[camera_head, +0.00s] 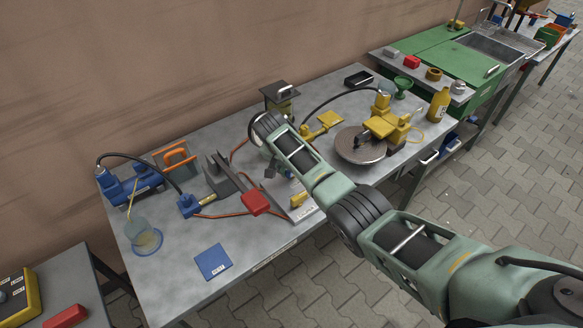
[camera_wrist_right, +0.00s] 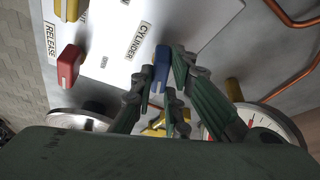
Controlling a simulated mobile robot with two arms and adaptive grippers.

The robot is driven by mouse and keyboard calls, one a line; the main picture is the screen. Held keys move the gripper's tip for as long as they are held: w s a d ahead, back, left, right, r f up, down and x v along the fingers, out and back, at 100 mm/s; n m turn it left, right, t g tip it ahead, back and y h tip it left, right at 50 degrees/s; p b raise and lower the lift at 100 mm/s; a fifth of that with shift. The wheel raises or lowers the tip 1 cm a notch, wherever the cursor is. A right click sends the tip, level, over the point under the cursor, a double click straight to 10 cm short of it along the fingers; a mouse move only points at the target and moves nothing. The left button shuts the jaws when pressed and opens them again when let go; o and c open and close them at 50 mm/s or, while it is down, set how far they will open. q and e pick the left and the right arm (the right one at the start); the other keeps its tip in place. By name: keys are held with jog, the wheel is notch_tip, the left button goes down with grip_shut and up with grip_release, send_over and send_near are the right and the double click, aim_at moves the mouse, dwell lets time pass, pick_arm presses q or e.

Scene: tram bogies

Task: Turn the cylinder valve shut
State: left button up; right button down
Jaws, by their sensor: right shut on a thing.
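The cylinder valve shows as a blue handle (camera_wrist_right: 161,66) beside the label CYLINDER on a pale panel (camera_wrist_right: 200,18) in the right wrist view. My right gripper (camera_wrist_right: 164,72) has its green fingers on both sides of the blue handle and is shut on it. The handle points along the fingers; a small label near it is too blurred to read. In the head view my right arm reaches over the bench and hides the blue handle and most of the panel. My left gripper is not in view.
A red handle (camera_wrist_right: 70,66) and the label RELEASE (camera_wrist_right: 51,41) are left of the fingers. A dial gauge (camera_wrist_right: 262,122) and copper pipes (camera_wrist_right: 290,88) lie close on the right. On the bench (camera_head: 185,268) stand a blue pump (camera_head: 130,184) and a yellow fitting (camera_head: 388,124).

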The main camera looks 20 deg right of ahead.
jog(key=m+b, duration=0.1)
jog(key=b, duration=0.1)
jog(key=m+g+b, duration=0.1)
jog(key=m, duration=0.1)
jog(key=shift+w+a+f+m+h+b, duration=0.1)
jog(key=shift+f+m+h+b, duration=0.1)
jog(key=shift+m+h+b, duration=0.15)
jog(key=shift+r+m+g+b, duration=0.15)
jog(key=shift+m+g+b, duration=0.25)
jog(key=shift+b, duration=0.3)
jog(key=c, duration=1.7)
grip_release()
jog(key=v, duration=1.2)
